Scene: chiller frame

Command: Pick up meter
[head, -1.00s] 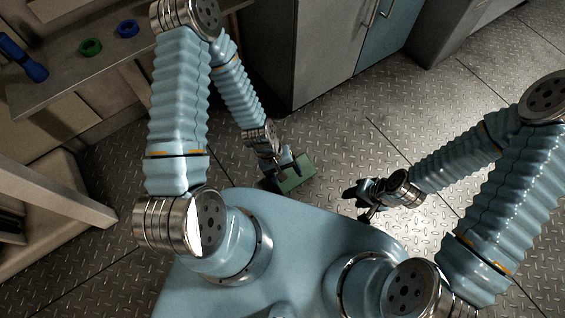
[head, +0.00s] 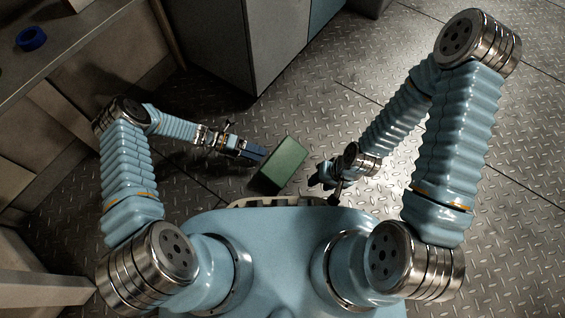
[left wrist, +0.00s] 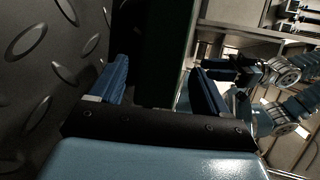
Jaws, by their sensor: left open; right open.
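A plain green box (head: 283,166) sits in front of my base, between my two grippers in the head view. No markings on it show, and I cannot tell whether it is the meter. My left gripper (head: 254,153) points right toward its left side, open. In the left wrist view a dark, shadowed upright block, probably this box (left wrist: 162,45), shows between the spread blue fingers of the left gripper (left wrist: 160,70); contact cannot be told. My right gripper (head: 321,175) is open, to the right of the box and apart from it.
A shelf (head: 62,50) with a blue ring (head: 31,38) on it runs along the upper left. A grey cabinet (head: 245,40) stands behind the box. A pale rim (head: 270,200) edges my base. Tread-plate floor (head: 310,115) is open beyond the box and to the right.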

